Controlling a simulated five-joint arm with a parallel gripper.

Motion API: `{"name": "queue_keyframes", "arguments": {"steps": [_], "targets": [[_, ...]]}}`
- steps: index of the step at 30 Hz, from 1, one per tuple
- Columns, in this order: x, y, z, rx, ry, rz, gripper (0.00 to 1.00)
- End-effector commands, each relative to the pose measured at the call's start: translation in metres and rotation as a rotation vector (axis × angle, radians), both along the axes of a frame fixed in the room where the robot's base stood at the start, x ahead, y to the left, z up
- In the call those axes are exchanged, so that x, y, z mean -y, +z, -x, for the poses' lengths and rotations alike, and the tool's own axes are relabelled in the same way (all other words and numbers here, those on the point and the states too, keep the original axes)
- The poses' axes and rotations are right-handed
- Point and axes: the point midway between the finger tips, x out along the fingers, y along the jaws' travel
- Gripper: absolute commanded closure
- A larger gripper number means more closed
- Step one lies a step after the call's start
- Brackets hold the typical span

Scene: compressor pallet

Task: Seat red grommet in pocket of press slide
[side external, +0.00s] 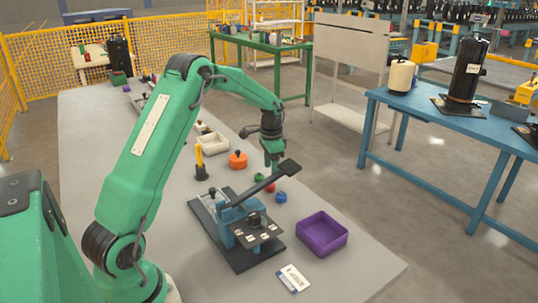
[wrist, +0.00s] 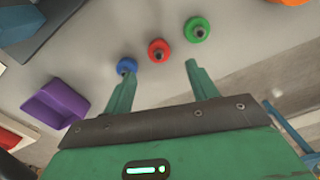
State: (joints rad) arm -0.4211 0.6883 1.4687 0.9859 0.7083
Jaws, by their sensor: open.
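The red grommet (side external: 269,188) lies on the grey table between a green grommet (side external: 259,178) and a blue grommet (side external: 281,197). In the wrist view the red grommet (wrist: 159,50) shows ahead of the gap between my fingers. My gripper (side external: 272,165) is open and empty, above the table near the grommets. Its two spread fingers show in the wrist view (wrist: 159,70). The press (side external: 232,215), blue with a dark lever, stands on a dark base in front of the grommets. Its slide pocket is too small to make out.
A purple bin (side external: 321,234) stands right of the press, with a white label card (side external: 293,279) in front. The press lever (side external: 262,184) reaches up close to the grommets. An orange part (side external: 238,160) and a yellow-handled tool (side external: 200,163) stand behind the press.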

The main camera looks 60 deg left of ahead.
Motion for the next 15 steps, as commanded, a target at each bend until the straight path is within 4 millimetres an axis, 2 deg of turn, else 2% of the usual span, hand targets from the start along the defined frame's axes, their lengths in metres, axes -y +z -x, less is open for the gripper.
{"name": "queue_keyframes", "arguments": {"steps": [8, 15], "targets": [[0.0, -0.007, 0.001, 0.0, 0.001, 0.0, 0.42], [0.0, -0.033, 0.005, -0.002, 0.001, 0.0, 0.42]]}}
